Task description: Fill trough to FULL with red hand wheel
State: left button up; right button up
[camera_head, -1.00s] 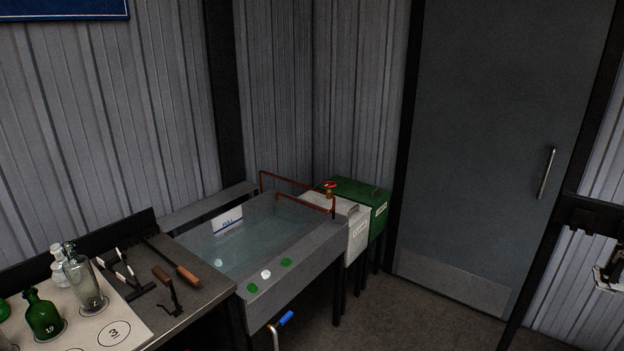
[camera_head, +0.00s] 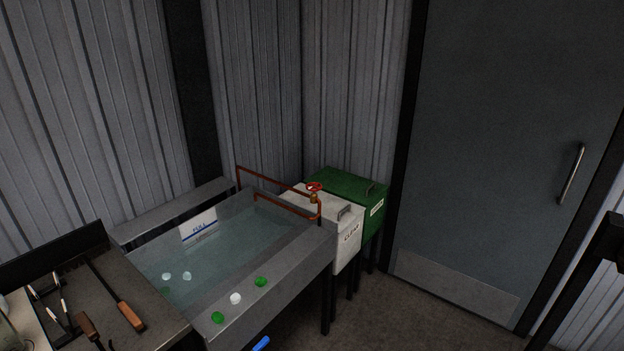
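The trough (camera_head: 290,257) is a grey metal tank with clear bluish water (camera_head: 235,238) in it. A white plate marked FULL (camera_head: 199,227) with a blue line stands at its back wall; the water surface looks near the plate's lower part, but I cannot tell the exact level. The red hand wheel (camera_head: 314,187) sits on a brass valve (camera_head: 314,198) on a copper pipe (camera_head: 272,182) at the trough's right end. Small pale and green pieces lie in the water.
A white bin marked CLEAR (camera_head: 349,239) and a green bin (camera_head: 375,219) stand right of the trough. A bench with tools (camera_head: 112,300) adjoins its left end. A blue-handled lever (camera_head: 262,343) is below its front. Floor (camera_head: 400,320) before the grey door (camera_head: 500,150) is clear.

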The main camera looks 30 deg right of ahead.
aim_at(313, 187)
jog(key=i+l, duration=0.2)
jog(key=l, duration=0.15)
jog(key=i+l, duration=0.2)
jog(key=l, duration=0.15)
jog(key=i+l, duration=0.2)
jog(key=l, duration=0.15)
jog(key=u, duration=0.05)
